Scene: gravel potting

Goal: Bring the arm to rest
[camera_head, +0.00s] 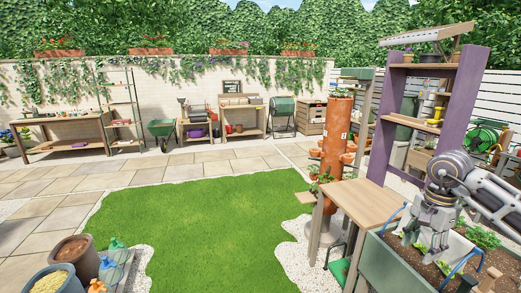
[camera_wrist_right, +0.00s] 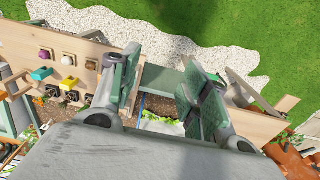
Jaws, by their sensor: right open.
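My right arm comes in from the right edge of the head view. Its gripper (camera_head: 424,238) points down over a grey-green planter (camera_head: 385,266) with soil and small green plants. In the right wrist view my right gripper (camera_wrist_right: 165,88) has its two green-padded fingers well apart, with nothing held between them. Part of the planter, some soil and green leaves show below the gap. I cannot tell how high the fingertips are above the soil. My left gripper is in neither view.
A wooden bench top (camera_head: 364,200) adjoins the planter, with a purple shelf post (camera_head: 462,95) behind it. A tall terracotta tower planter (camera_head: 335,140) stands left of the bench. Buckets (camera_head: 75,252) stand at lower left. The lawn (camera_head: 200,225) is clear.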

